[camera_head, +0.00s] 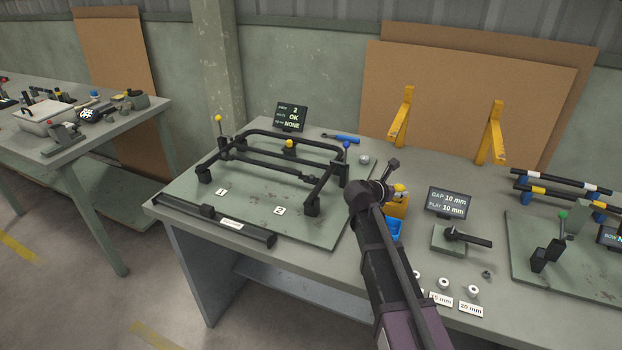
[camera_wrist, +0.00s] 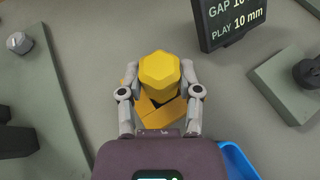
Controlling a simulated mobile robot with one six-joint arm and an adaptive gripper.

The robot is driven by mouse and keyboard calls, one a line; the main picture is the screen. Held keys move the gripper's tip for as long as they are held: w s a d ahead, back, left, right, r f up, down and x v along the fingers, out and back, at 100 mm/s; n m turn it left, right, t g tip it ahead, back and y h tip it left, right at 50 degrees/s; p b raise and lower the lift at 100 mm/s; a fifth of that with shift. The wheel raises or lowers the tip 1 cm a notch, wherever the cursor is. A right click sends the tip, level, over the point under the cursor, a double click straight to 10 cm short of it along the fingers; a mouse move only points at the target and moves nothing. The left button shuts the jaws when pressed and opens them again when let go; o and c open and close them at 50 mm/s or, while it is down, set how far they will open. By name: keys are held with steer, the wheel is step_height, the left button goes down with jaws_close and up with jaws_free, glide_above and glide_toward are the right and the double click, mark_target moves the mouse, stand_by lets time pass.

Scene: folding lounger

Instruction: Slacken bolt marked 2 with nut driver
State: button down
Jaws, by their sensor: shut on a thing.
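My gripper (camera_wrist: 160,75) is shut on a yellow hexagonal handle (camera_wrist: 159,68), seen end-on in the wrist view, probably the nut driver. The handle is at a yellow holder (camera_wrist: 164,113); whether it still sits in it cannot be told. In the head view my gripper (camera_head: 393,189) is over the holder (camera_head: 397,207), right of the lounger frame. The black tubular lounger frame (camera_head: 297,133) lies on a green plate (camera_head: 240,198). A tag marked 2 (camera_head: 280,210) and a tag marked 1 (camera_head: 221,192) are on the plate. The bolt beside tag 2 is too small to make out.
A blue bin (camera_head: 395,229) is close by the holder. A GAP/PLAY display (camera_head: 447,202) and a black-handled fixture (camera_head: 465,240) stand to the right. A small display (camera_head: 290,117) reads 2, OK, NONE. A blue-handled tool (camera_head: 345,139) lies behind the frame.

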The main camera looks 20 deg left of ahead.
steer(key=shift+r+p, duration=2.35)
steer(key=shift+r, duration=0.1)
steer(key=shift+r, duration=0.1)
step_height(320, 180, up, 22)
steer(key=p, duration=2.2)
steer(key=shift+d, duration=0.1)
